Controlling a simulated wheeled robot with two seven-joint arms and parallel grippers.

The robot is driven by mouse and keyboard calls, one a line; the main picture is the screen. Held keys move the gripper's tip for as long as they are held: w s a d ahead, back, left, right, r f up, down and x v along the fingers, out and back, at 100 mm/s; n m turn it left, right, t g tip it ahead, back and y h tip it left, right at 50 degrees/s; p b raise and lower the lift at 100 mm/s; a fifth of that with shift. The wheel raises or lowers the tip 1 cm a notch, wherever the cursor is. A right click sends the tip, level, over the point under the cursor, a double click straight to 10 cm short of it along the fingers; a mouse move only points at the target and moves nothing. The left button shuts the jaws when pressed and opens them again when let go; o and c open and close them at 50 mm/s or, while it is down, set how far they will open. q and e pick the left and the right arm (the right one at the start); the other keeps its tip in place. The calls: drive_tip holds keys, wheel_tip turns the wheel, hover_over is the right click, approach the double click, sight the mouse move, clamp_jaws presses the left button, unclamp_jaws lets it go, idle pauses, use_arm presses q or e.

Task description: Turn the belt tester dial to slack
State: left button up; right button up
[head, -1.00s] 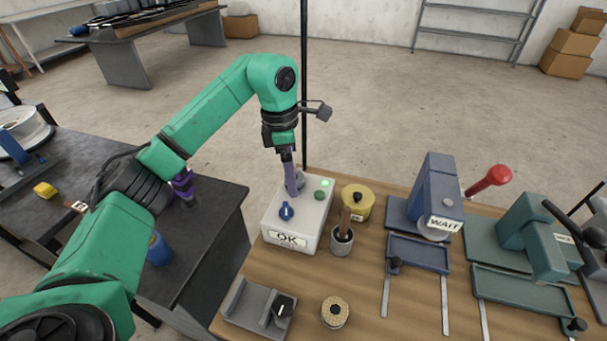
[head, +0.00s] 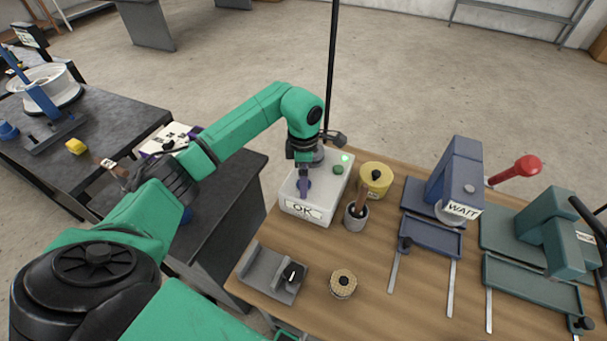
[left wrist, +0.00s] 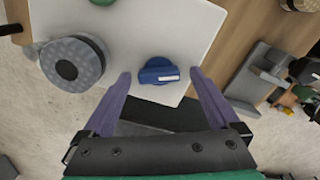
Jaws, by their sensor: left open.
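A white tester box (head: 328,187) stands at the left back of the wooden bench, with an OK plate (head: 302,209) on its front. It has a lit green lamp (head: 346,159), a green button (head: 338,170) and a grey roller (left wrist: 72,62). In the left wrist view its blue dial (left wrist: 158,70) has a white mark pointing right. My left gripper (head: 304,193) points down over the dial and hides most of it in the head view. In the left wrist view the open purple fingers (left wrist: 160,75) lie on either side of the dial; contact cannot be told.
A yellow tin (head: 375,180) and a grey cup (head: 355,217) with a handle in it stand right of the box. A grey fixture (head: 263,268) with a black knob is in front. A blue WAIT machine (head: 456,180) and green press (head: 548,240) stand further right.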

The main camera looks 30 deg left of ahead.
use_arm(q)
drive_tip(key=shift+c, duration=1.2)
drive_tip(key=c, duration=1.1)
drive_tip(key=shift+w, duration=0.1)
drive_tip(key=shift+c, duration=0.2)
